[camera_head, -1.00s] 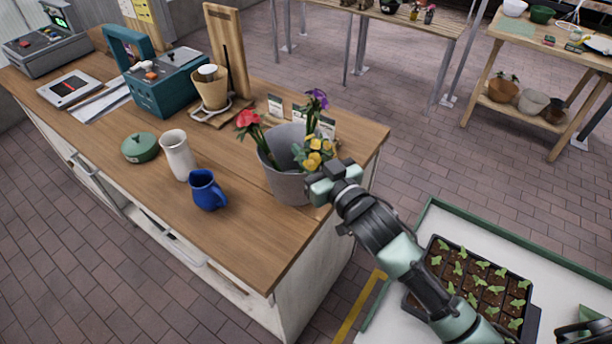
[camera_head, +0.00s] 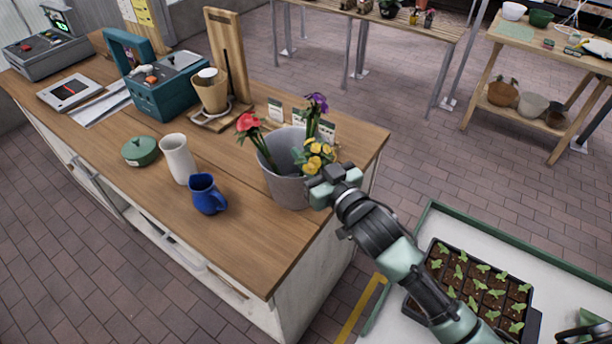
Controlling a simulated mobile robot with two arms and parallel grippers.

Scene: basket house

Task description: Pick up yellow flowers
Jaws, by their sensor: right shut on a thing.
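The yellow flowers (camera_head: 317,155) stand with green leaves at the right side of a grey bucket (camera_head: 284,186) on the wooden counter. Red flowers (camera_head: 248,122) and purple flowers (camera_head: 318,102) stand in the same bucket. My right gripper (camera_head: 323,178) is at the bucket's right rim, just below the yellow blooms, and is shut on the yellow flowers. Its fingertips and the stems between them are largely hidden by the gripper body. My left gripper is not in view.
On the counter (camera_head: 255,235) stand a blue mug (camera_head: 207,194), a white vase (camera_head: 178,158), a green lidded pot (camera_head: 140,151) and a teal machine (camera_head: 166,84). Small seed packets (camera_head: 327,131) stand behind the bucket. A seedling tray (camera_head: 480,285) lies at lower right.

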